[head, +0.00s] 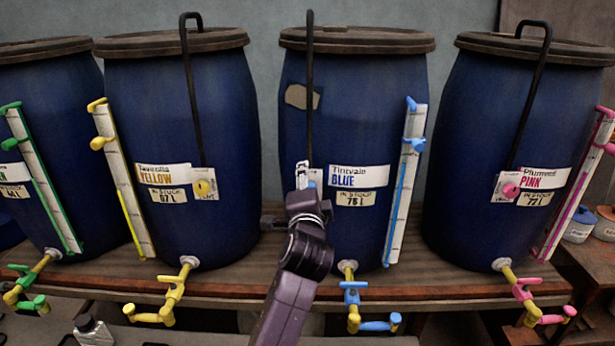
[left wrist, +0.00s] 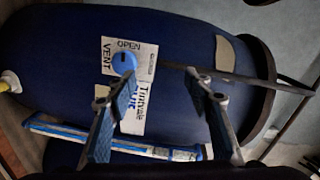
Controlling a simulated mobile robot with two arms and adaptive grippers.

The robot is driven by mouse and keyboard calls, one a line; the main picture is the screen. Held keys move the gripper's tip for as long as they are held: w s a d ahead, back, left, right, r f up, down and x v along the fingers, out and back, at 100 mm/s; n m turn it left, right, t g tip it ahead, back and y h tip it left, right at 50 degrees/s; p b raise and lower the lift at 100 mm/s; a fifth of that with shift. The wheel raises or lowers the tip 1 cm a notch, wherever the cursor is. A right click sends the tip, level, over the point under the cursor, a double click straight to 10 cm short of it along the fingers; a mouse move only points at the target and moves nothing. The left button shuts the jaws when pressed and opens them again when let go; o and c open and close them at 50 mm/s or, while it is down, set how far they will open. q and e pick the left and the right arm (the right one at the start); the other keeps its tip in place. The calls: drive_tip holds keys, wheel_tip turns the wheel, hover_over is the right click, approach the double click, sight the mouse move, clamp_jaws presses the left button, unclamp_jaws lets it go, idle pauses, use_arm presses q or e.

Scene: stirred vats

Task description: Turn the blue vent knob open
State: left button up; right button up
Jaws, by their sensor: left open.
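The blue vat (head: 350,120) stands in the middle, labelled Tintvale BLUE. Its blue vent knob (left wrist: 122,62) is in the left wrist view, on a white plate (left wrist: 108,70) marked VENT and OPEN. The knob has a dark mark on its face. In the head view my gripper hides the knob. My left gripper (head: 306,178) is in front of the plate. In the left wrist view it (left wrist: 160,76) is open and empty. One fingertip appears close beside the knob, the other well to its right; I cannot tell whether the fingertip touches it.
A black rod (head: 309,90) runs down the vat front to the vent. A blue-fitted gauge (head: 405,170) and a blue-handled tap (head: 352,295) are to the right and below. Yellow (head: 180,110) and pink (head: 500,120) vats stand on either side along the wooden bench (head: 235,280).

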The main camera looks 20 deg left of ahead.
use_arm(q)
drive_tip(key=v, duration=0.3)
drive_tip(key=shift+f+p, duration=0.15)
drive_tip(key=shift+p, duration=0.25)
use_arm(e)
drive_tip(key=shift+w+r, duration=0.45)
drive_tip(key=shift+r, duration=0.05)
use_arm(q)
drive_tip(key=shift+p, duration=0.3)
use_arm(e)
drive_tip(key=shift+r, duration=0.3)
